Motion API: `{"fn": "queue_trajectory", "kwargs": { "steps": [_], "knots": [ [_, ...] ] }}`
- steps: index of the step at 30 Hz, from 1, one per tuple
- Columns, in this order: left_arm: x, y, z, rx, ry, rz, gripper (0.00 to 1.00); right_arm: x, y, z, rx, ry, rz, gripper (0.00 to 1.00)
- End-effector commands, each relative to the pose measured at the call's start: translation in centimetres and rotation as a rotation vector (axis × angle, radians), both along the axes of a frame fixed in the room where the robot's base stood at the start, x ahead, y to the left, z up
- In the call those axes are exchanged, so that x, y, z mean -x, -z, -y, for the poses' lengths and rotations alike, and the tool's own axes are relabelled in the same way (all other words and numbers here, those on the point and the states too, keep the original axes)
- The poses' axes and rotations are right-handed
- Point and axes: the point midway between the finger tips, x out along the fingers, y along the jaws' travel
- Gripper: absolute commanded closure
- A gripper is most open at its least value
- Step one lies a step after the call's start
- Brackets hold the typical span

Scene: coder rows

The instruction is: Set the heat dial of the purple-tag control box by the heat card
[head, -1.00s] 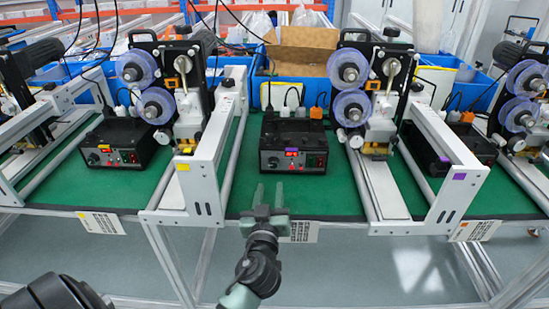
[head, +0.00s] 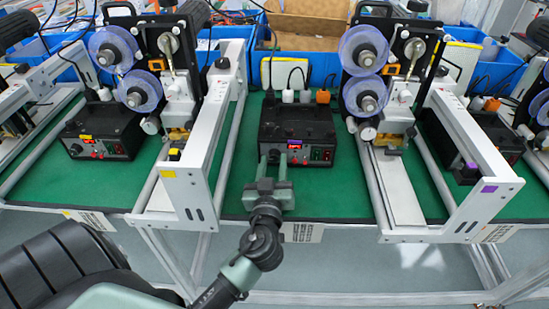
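The control box with a purple tag (head: 293,141) is the black box (head: 312,124) in the middle on the green mat. Its front has a lit red display, a green-lit switch at the right and a dark dial (head: 274,157) at the left. My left gripper (head: 273,160) is in front of the dial, fingers apart, one tip on each side of it. I cannot tell whether they touch it. A white printed card (head: 302,232) hangs at the table's front edge below this box, partly behind the gripper; its print is too small to read. My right gripper is not in view.
A yellow-tag box (head: 103,130) stands at the left and another black box (head: 468,140) at the right. White rail frames (head: 186,180) and (head: 462,205) flank the middle box. Reel machines (head: 372,70) stand behind. Green mat (head: 235,190) is clear beside the box.

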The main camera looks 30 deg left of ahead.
Motion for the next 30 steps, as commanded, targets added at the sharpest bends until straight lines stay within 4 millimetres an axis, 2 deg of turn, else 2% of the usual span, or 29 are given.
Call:
{"fn": "queue_trajectory", "kwargs": {
  "steps": [4,5,8,9,20,30],
  "knots": [
    [0.0,0.0,0.0,0.000,0.000,0.000,0.65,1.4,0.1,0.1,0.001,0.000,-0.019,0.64],
    [0.0,0.0,0.0,0.000,0.000,0.000,0.71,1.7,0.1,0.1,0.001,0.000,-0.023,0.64],
    [0.0,0.0,0.0,0.000,0.000,0.000,0.98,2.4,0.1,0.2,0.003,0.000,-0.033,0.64],
    [0.0,0.0,0.0,0.000,0.000,0.000,1.00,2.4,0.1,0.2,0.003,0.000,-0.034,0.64],
    [0.0,0.0,-0.1,-0.045,-0.002,-0.028,1.00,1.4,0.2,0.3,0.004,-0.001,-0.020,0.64],
    [0.0,-0.1,-0.1,-0.242,-0.003,-0.146,1.00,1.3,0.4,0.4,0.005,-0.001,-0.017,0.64]
  ]
}}
